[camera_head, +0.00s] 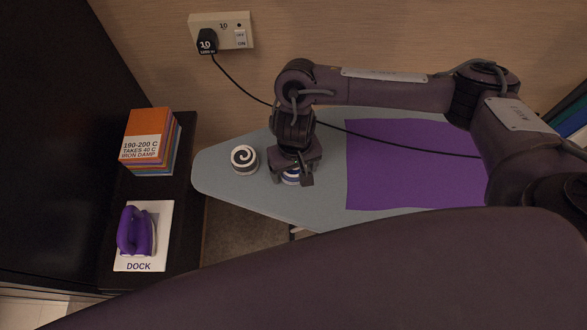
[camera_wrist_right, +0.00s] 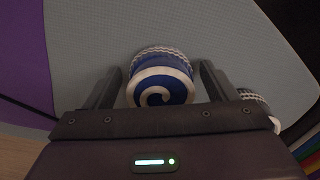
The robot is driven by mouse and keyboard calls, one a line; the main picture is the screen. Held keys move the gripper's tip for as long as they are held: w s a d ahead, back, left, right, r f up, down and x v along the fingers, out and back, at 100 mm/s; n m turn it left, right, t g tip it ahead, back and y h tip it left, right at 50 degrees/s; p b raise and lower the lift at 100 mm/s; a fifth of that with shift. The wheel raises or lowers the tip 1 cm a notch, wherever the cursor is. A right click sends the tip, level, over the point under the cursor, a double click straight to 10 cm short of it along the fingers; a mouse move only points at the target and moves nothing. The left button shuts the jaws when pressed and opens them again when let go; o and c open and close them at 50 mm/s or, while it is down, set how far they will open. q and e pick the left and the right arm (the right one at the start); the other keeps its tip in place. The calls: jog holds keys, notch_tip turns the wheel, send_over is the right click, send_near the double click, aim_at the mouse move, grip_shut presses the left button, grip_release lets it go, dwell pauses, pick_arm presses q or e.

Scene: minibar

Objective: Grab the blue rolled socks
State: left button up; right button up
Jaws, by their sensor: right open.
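The blue rolled socks (camera_wrist_right: 160,82), with a white spiral and a knit band, sit on the grey ironing board (camera_head: 225,184). In the head view the blue rolled socks (camera_head: 291,176) are mostly hidden under my right gripper (camera_head: 294,178). In the right wrist view my right gripper (camera_wrist_right: 160,88) is open, with one finger on each side of the blue socks and a small gap showing at each side. My left gripper is not in view.
Black-and-white rolled socks (camera_head: 244,159) lie left of my right gripper on the board. A purple cloth (camera_head: 410,165) covers the right part. A purple iron (camera_head: 135,232) and stacked books (camera_head: 150,140) stand at left. A black cord (camera_head: 340,128) runs from the wall outlet (camera_head: 221,31).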

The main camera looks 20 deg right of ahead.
jog(key=shift+f, duration=0.25)
jog(key=c, duration=1.1)
jog(key=shift+o, duration=0.2)
